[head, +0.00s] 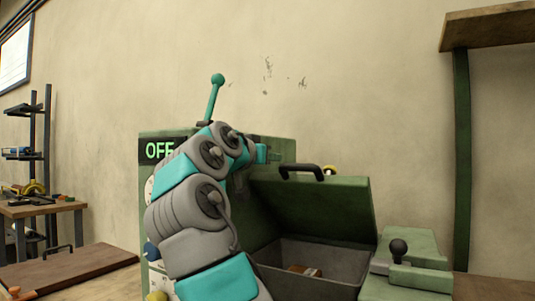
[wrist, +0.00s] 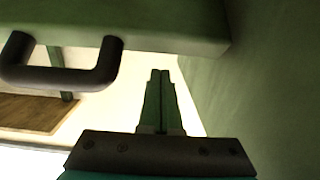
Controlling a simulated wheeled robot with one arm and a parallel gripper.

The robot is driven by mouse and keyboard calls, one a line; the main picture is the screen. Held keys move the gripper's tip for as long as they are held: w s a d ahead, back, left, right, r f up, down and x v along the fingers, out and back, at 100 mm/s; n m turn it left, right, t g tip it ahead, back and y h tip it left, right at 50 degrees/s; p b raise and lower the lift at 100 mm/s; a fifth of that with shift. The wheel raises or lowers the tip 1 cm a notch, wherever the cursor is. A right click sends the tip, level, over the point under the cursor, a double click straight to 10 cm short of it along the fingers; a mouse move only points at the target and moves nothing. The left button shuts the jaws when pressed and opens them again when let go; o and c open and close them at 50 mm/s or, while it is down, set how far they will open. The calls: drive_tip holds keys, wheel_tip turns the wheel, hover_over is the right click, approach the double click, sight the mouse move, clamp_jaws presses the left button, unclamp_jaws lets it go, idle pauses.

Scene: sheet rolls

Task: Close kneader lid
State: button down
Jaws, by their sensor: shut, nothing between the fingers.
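The kneader is a green machine (head: 270,145) with a lit OFF sign. Its green lid (head: 325,212) stands tilted open above a grey trough (head: 330,260). A dark bar handle (head: 302,168) sits on the lid's upper edge. In the wrist view the lid's edge (wrist: 190,30) crosses the top and the handle (wrist: 62,75) hangs at upper left. My gripper (wrist: 160,72) is shut and empty, right of the handle and apart from it. In the head view my arm reaches in front of the machine, and the fingertips are hard to make out.
A brown block (head: 303,271) lies in the trough. A lever with a teal knob (head: 217,80) rises from the machine's top. A black knob (head: 398,247) stands on a green unit at right. A brown board with a handle (head: 68,268) lies at left. A green wall (wrist: 260,80) is close on my gripper's right.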

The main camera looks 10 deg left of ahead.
sight(268, 179)
drive_tip(key=shift+s+a+f, duration=0.15)
drive_tip(key=shift+s+f, duration=0.35)
drive_tip(key=shift+f, duration=0.1)
drive_tip(key=shift+s+a+f, duration=0.15)
drive_tip(key=shift+s+f, duration=0.3)
drive_tip(key=shift+f, duration=0.15)
drive_tip(key=shift+f+b, duration=0.15)
drive_tip(key=shift+b, duration=0.35)
